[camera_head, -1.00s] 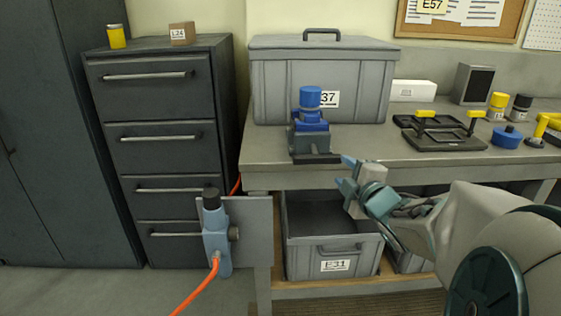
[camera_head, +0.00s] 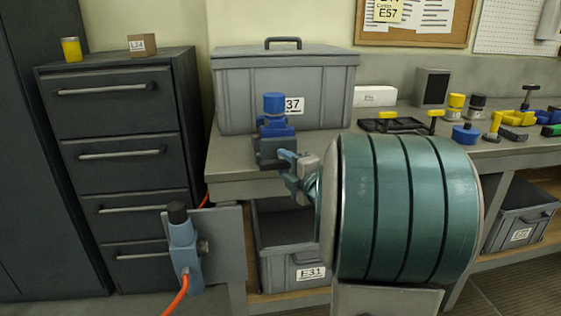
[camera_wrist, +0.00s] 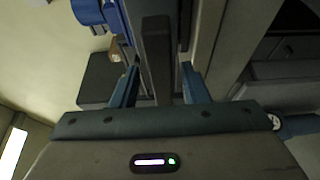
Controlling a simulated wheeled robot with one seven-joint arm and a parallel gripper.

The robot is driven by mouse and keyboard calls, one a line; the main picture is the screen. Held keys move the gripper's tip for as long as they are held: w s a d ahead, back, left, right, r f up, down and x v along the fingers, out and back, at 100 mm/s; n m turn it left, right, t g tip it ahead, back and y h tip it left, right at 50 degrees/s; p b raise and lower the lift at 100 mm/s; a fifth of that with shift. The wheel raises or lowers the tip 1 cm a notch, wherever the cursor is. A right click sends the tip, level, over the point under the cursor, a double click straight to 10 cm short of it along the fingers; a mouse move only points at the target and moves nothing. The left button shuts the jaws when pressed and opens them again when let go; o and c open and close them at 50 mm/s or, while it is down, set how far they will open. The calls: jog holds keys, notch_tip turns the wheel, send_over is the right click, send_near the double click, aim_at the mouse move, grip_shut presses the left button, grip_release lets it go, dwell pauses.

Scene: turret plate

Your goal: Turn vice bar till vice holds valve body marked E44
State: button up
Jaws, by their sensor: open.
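The vice (camera_head: 270,148) is a dark grey block at the front edge of the bench. A blue valve body (camera_head: 274,118) with a cylindrical top stands upright in it; no E44 mark is readable on it. The vice bar (camera_head: 272,166) is dark and sits low at the vice's front, partly hidden by my gripper (camera_head: 288,164). In the wrist view, my gripper (camera_wrist: 160,78) is open, with a blue finger on each side of the dark bar (camera_wrist: 156,55). I cannot tell whether either finger touches it. Blue parts (camera_wrist: 90,12) show at the top.
A lidded grey crate (camera_head: 240,90) stands behind the vice. An open grey bin (camera_head: 290,262) is under the bench (camera_head: 230,180). A blue-grey device (camera_head: 184,245) with an orange cable is at lower left. Black fixtures and small parts lie to the right on the bench.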

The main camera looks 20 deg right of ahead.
jog(key=shift+w+a, duration=0.15)
jog(key=shift+w, duration=1.2)
grip_shut()
jog(key=shift+f+m+b, duration=0.1)
jog(key=shift+m+b, duration=0.2)
jog(key=shift+b, duration=0.4)
jog(key=m+t+b, duration=0.1)
jog(key=m+b, duration=0.1)
jog(key=b, duration=0.2)
jog(key=shift+f+m+b, duration=0.1)
jog(key=shift+m+b, duration=0.25)
jog(key=shift+m, duration=0.05)
jog(key=m+t+h+b, duration=0.1)
jog(key=m+b, duration=0.3)
jog(key=shift+t+b, duration=0.4)
jog(key=m+h+b, duration=0.1)
jog(key=m+b, duration=0.1)
jog(key=m+h+b, duration=0.1)
jog(key=m+b, duration=0.1)
jog(key=m, duration=0.1)
jog(key=m+t+h+b, duration=0.1)
jog(key=m+b, duration=0.2)
jog(key=shift+d+r+h, duration=0.25)
jog(key=shift+h, duration=0.05)
jog(key=shift+s+d+r+m+h+b, duration=0.15)
jog(key=shift+m+h+b, duration=0.4)
jog(key=shift+m, duration=0.5)
jog(key=shift+w+a+r+m+h+b, duration=0.1)
jog(key=shift+m+h+b, duration=0.25)
jog(key=shift+m+b, duration=0.55)
